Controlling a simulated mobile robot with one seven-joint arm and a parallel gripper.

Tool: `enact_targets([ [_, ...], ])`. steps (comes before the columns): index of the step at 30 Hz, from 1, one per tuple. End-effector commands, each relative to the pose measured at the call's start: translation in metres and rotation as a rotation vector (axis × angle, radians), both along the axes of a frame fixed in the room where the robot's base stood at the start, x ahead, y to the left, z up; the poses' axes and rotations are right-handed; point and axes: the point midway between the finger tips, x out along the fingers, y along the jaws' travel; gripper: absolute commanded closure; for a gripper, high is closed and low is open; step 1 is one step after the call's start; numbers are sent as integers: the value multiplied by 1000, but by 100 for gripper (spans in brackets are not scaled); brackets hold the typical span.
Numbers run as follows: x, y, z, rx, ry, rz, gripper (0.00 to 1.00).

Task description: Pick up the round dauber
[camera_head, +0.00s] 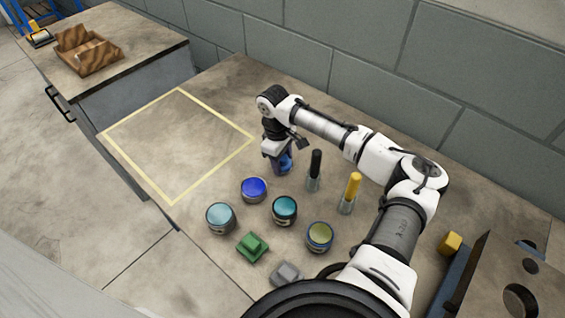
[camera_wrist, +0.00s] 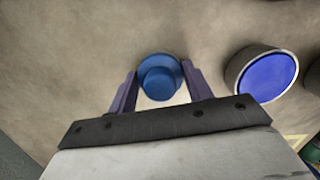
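The round dauber (camera_wrist: 160,77) is blue, with a round knob on a wider disc, and stands on the worktop. In the head view the dauber (camera_head: 286,163) shows partly behind my gripper (camera_head: 278,161). In the wrist view my gripper (camera_wrist: 158,68) points down, with one purple finger on each side of the dauber. The fingers are apart and look open around it. A thin gap shows on the left; contact on the right is unclear.
A blue-topped jar (camera_head: 254,189) stands close by. Teal jars (camera_head: 285,209) (camera_head: 220,217), an olive jar (camera_head: 320,236), a green block (camera_head: 252,247) and a grey block (camera_head: 287,274) are nearer. Black-handled (camera_head: 315,165) and yellow-handled (camera_head: 352,187) tools stand right. The yellow-outlined area (camera_head: 180,146) is empty.

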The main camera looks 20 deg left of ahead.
Motion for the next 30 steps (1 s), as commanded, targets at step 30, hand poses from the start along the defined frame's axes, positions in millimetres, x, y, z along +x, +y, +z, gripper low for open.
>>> enact_targets([
  [30,1,1,131,2,-4,1,73],
])
